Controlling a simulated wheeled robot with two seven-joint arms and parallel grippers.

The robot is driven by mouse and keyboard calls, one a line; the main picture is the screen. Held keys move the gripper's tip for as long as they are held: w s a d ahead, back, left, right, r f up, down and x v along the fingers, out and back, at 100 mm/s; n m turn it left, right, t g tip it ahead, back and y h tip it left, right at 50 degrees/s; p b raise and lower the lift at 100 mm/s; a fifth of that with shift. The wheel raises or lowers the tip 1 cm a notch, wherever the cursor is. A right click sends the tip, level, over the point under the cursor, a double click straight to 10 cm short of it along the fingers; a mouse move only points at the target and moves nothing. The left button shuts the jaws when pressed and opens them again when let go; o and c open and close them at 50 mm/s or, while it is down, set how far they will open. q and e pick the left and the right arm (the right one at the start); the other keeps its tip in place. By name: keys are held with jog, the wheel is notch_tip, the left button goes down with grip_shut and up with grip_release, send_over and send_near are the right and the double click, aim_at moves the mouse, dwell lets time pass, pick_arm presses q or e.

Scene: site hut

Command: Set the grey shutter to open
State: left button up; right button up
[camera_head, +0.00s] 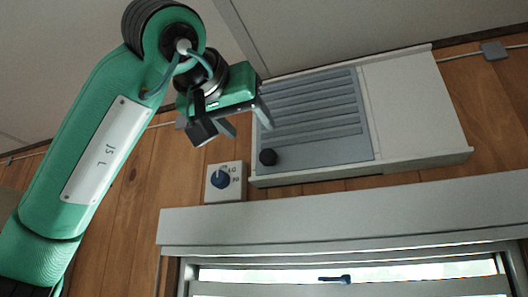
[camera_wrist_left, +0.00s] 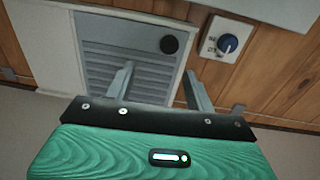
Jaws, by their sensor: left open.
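The grey shutter (camera_head: 318,112) is a slatted sliding panel in a white wall housing. It covers the left part of the housing, and a plain white section lies to its right. A round black knob (camera_head: 268,157) sits near its lower left corner. The left wrist view shows the shutter (camera_wrist_left: 120,52) and the knob (camera_wrist_left: 169,44) just beyond the fingers. My left gripper (camera_head: 246,121) is open and empty, in front of the housing's left edge, above and left of the knob. It appears apart from the knob. My right gripper is not in view.
A white switch box with a blue dial (camera_head: 221,179) is on the wood wall just below left of the housing; the dial also shows in the wrist view (camera_wrist_left: 228,43). A window frame (camera_head: 330,225) lies below. The ceiling (camera_head: 330,30) is close above.

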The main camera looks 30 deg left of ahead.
aim_at(266, 154)
pick_arm(q)
jog(key=shift+n+y, duration=0.3)
jog(key=shift+y, duration=0.2)
jog(key=p+x, duration=0.1)
jog(key=x, duration=0.3)
jog(key=a+p+x, duration=0.1)
jog(key=x, duration=0.2)
jog(key=p+x, duration=0.1)
jog(key=x, duration=0.3)
jog(key=shift+w+a+r+p, duration=0.1)
jog(key=shift+a+r+p, duration=0.1)
jog(key=shift+r+p, duration=0.15)
jog(key=shift+x, duration=0.85)
jog(key=shift+f, duration=0.2)
grip_shut()
jog(key=w+d+p, duration=0.1)
jog(key=d, duration=0.4)
jog(key=w+d+p, duration=0.1)
jog(key=d+p, duration=0.1)
jog(key=d, duration=0.4)
jog(key=w+d+p, duration=0.1)
jog(key=w+d, duration=0.1)
jog(key=d, duration=0.4)
jog(key=shift+a, duration=0.1)
